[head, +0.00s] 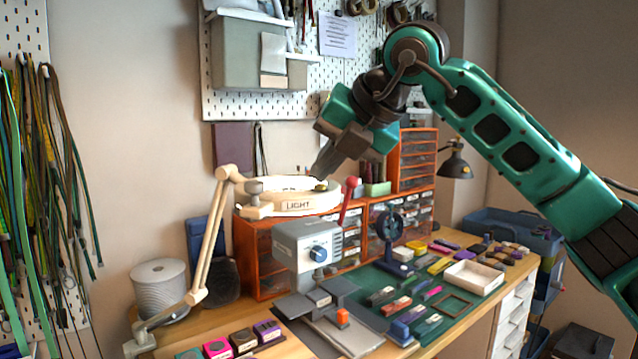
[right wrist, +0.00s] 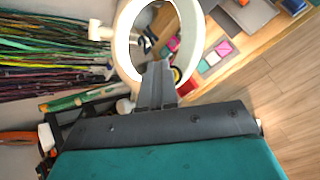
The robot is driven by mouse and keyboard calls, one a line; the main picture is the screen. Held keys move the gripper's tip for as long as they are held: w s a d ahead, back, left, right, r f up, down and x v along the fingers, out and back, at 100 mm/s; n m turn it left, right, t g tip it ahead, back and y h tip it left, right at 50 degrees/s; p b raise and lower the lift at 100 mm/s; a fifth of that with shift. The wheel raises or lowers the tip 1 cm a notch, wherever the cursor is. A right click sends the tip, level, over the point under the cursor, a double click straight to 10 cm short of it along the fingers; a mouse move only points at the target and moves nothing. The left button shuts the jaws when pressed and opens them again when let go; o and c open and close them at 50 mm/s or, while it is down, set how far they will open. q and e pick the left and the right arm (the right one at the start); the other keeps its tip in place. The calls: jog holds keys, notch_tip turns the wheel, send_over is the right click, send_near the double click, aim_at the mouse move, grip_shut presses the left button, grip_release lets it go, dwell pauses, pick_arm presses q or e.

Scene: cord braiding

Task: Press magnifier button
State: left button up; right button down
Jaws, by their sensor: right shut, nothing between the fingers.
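The magnifier (head: 297,208) is a cream ring on a jointed arm, marked LIGHT on its front edge. A small dark and yellowish button (head: 321,185) sits on top of its rim at the right. My right gripper (head: 318,174) is shut and empty, pointing down and left, with its tips at or just above the button; I cannot tell if they touch. In the right wrist view the ring (right wrist: 124,45) looks bright white, and the shut fingers (right wrist: 155,68) reach its near edge. The fingers may hide the button there. My left gripper is not in view.
Orange drawer cabinets (head: 265,255) stand behind the magnifier. A grey machine (head: 305,240) with a blue knob and a red-topped lever (head: 348,195) is below and beside it. Cords hang at left.

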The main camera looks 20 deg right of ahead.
aim_at(325, 190)
jog(key=shift+r, duration=0.4)
jog(key=shift+r+p, duration=0.1)
jog(key=shift+p, duration=0.2)
notch_tip(325, 190, up, 6)
jog(key=p, duration=0.4)
jog(key=shift+p, duration=0.35)
